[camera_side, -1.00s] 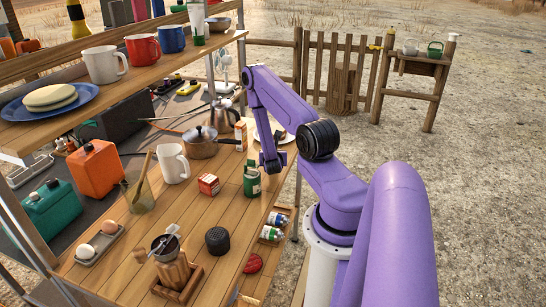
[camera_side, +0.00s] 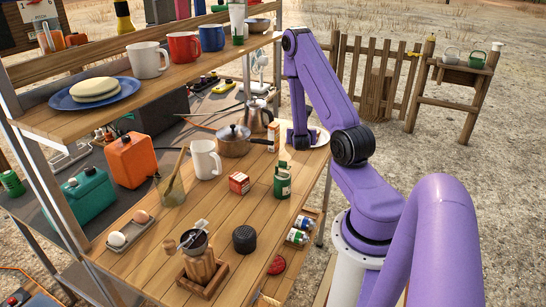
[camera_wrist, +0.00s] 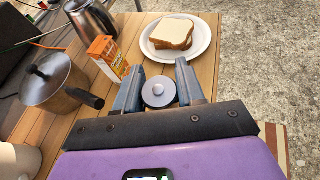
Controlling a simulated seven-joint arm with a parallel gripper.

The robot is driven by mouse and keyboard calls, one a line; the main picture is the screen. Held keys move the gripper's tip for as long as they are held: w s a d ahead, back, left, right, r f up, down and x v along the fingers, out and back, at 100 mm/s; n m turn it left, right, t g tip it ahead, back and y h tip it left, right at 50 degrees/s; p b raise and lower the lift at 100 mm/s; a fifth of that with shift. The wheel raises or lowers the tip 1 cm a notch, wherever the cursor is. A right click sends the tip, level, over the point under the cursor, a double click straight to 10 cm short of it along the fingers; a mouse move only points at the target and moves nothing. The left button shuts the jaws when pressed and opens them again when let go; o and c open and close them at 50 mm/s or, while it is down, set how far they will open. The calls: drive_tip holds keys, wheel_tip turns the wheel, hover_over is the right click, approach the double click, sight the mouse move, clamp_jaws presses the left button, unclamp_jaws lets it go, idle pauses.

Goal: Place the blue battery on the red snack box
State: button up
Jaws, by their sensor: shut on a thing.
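The red snack box (camera_side: 239,183) stands on the wooden table in the side view, left of a green tin. My gripper (camera_wrist: 158,92) is shut on a round thing in the wrist view. I see it end-on as a grey disc with a small raised nub, like the end of a battery (camera_wrist: 158,91); its side and any blue colour are hidden. In the side view my gripper (camera_side: 300,138) is at the table's far right, beyond the red box and near a plate; the held thing cannot be made out there.
A plate with a sandwich (camera_wrist: 172,33) lies just ahead of my gripper. An orange carton (camera_wrist: 107,57) and a pot (camera_wrist: 55,80) stand to its left. The green tin (camera_side: 282,182) stands close beside the red box. A shelf with mugs (camera_side: 148,60) overhangs the table's left side.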

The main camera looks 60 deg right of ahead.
drive_tip(key=w+a+r+n+t, duration=0.1)
drive_tip(key=w+a+r+t, duration=0.1)
drive_tip(key=w+a, duration=0.55)
drive_tip(key=r+n+t+y, duration=0.1)
drive_tip(key=n+y, duration=0.1)
hover_over(238, 174)
drive_tip(key=shift+d+f, duration=0.1)
drive_tip(key=shift+f, duration=3.55)
drive_tip(key=shift+f, duration=0.15)
drive_tip(key=o, duration=1.1)
